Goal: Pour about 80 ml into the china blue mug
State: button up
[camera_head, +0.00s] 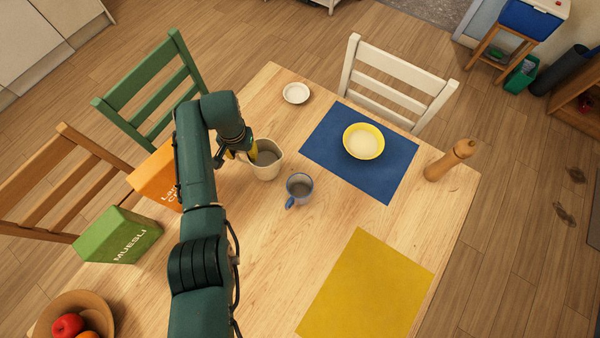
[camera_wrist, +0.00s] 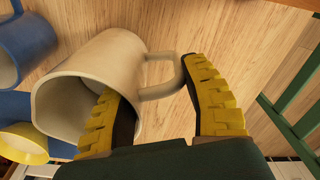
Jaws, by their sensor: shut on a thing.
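A cream jug (camera_head: 265,172) stands roughly upright near the middle of the table. It fills much of the wrist view (camera_wrist: 75,92), its open mouth towards the lower left. My gripper (camera_head: 246,153) is at the jug's left side. In the wrist view its yellow-padded fingers (camera_wrist: 150,82) are on either side of the jug's handle, shut on it. I cannot tell whether the jug touches the table. The blue mug (camera_head: 300,188) stands upright just right of and nearer than the jug, apart from it, its handle towards the lower left. It also shows in the wrist view (camera_wrist: 28,45).
A yellow bowl (camera_head: 364,142) sits on a blue mat (camera_head: 320,132). A small white dish (camera_head: 296,93), a wooden mill (camera_head: 450,160) and a yellow mat (camera_head: 366,285) are around. Orange (camera_head: 152,178) and green (camera_head: 115,236) boxes stand left of my arm. Table right of the mug is clear.

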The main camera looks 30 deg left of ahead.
jog(key=d+r+y+p, duration=0.1)
jog(key=r+p, duration=0.1)
jog(key=p, duration=0.1)
jog(key=shift+s+d+y+p, duration=0.1)
jog(key=shift+d+y+p, duration=0.05)
jog(key=shift+y+p, duration=0.15)
jog(key=shift+s+d+r+t+y+p, duration=0.1)
jog(key=shift+d+r+t+y+p, duration=0.2)
jog(key=shift+d+y+p, duration=0.45)
jog(key=shift+s+d+r+t+y+b, duration=0.2)
jog(key=shift+d+r+y+b, duration=0.25)
jog(key=shift+d+r+y, duration=0.55)
jog(key=shift+s+d+r+t+y+b, duration=0.2)
jog(key=shift+d+r+y+b, duration=0.5)
jog(key=shift+y, duration=0.6)
jog(key=shift+s+d+r+t+y+b, duration=0.1)
jog(key=shift+d+r+t+y+b, duration=0.1)
jog(key=shift+d+r+y, duration=0.8)
jog(key=shift+d+y, duration=0.05)
jog(key=shift+y, duration=0.3)
jog(key=shift+d+r+y, duration=0.15)
jog(key=shift+d+y, duration=0.1)
jog(key=shift+y, duration=0.05)
